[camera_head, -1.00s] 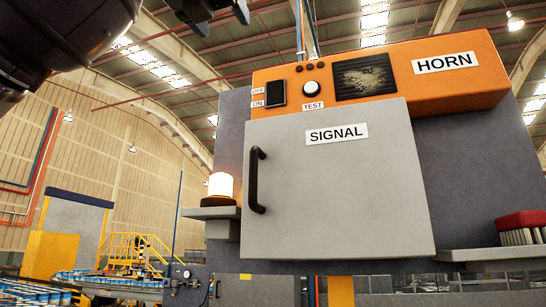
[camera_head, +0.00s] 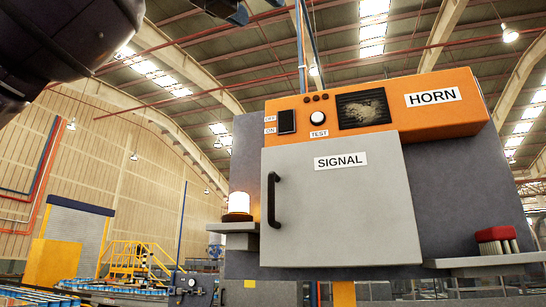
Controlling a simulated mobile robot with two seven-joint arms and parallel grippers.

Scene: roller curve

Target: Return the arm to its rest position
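A large dark rounded link of my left arm (camera_head: 70,35) fills the top left corner. A dark piece (camera_head: 228,10) at the top edge, left of centre, may be part of my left gripper; it is cut off and its fingers cannot be made out. Nothing is seen held in it. It hangs clear of the panel below it in the picture. The signal cabinet (camera_head: 345,220) has a shut grey door with a black handle (camera_head: 273,200). My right arm and gripper are not in view.
An orange horn box (camera_head: 445,117) with a switch (camera_head: 287,121) and test button (camera_head: 317,117) tops the cabinet. A lit lamp (camera_head: 238,203) stands on a left shelf. A red-topped brush (camera_head: 496,237) lies on the right shelf. Yellow stairs (camera_head: 135,258) stand behind.

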